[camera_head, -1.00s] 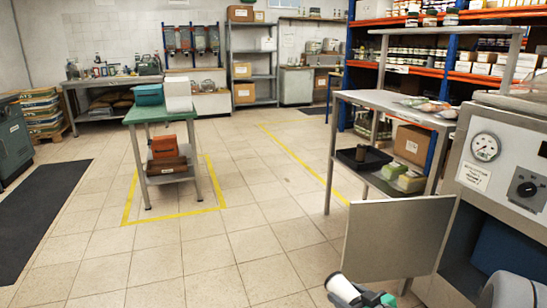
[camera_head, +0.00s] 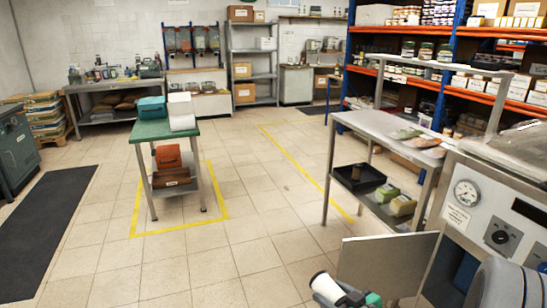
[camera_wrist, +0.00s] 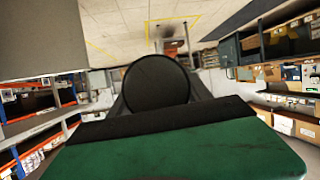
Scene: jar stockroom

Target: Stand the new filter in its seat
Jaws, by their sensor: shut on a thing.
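My gripper (camera_head: 346,293) is at the bottom of the head view, partly cut off by the frame edge. It is shut on a white cylinder with a dark round end, which looks like the new filter (camera_head: 324,286). The filter is held tilted, in the air, in front of a grey panel. In the wrist view the filter's dark round end (camera_wrist: 157,83) shows beyond the green and black gripper part. The filter's seat cannot be made out in either view.
The grey panel (camera_head: 385,268) stands out from a machine (camera_head: 490,210) with a gauge (camera_head: 467,193) at the right. A metal table (camera_head: 385,127) with a lower shelf stands behind it. A green-topped table (camera_head: 160,132) is at the left. The tiled floor between the tables is clear.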

